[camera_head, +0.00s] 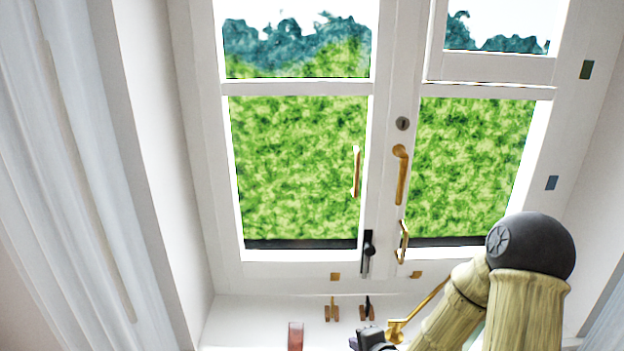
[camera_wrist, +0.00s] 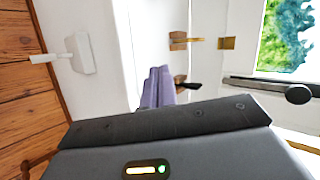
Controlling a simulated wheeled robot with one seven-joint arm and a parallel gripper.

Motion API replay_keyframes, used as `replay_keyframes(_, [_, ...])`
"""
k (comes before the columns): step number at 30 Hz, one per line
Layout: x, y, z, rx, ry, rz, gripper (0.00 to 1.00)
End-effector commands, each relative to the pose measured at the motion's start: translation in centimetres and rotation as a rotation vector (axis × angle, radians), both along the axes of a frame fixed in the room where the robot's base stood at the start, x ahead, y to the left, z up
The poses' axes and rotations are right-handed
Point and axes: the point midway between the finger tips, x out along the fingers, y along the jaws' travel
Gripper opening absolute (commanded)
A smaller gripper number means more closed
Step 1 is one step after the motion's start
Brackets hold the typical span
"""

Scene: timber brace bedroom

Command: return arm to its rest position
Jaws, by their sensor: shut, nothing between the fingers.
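My arm reaches in from the lower right of the head view, with pale wood-like links and a black rounded joint. My gripper (camera_head: 356,342) is at the bottom edge there, in front of the window sill and partly cut off by the frame. In the wrist view my gripper (camera_wrist: 158,88) shows two purple fingers pressed together, with nothing between them. The dark gripper body fills the bottom of that view.
A white double window has brass handles (camera_head: 400,175) and a black bolt (camera_head: 368,250). Brass fittings (camera_head: 331,309) and a red block (camera_head: 295,336) are at the sill. A white curtain (camera_head: 75,180) hangs left. A white lever (camera_wrist: 80,53) is left in the wrist view.

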Motion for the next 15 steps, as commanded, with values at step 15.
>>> replay_keyframes(15, [-9.1, -4.1, 5.5, -0.869, 0.253, 0.697, 0.0])
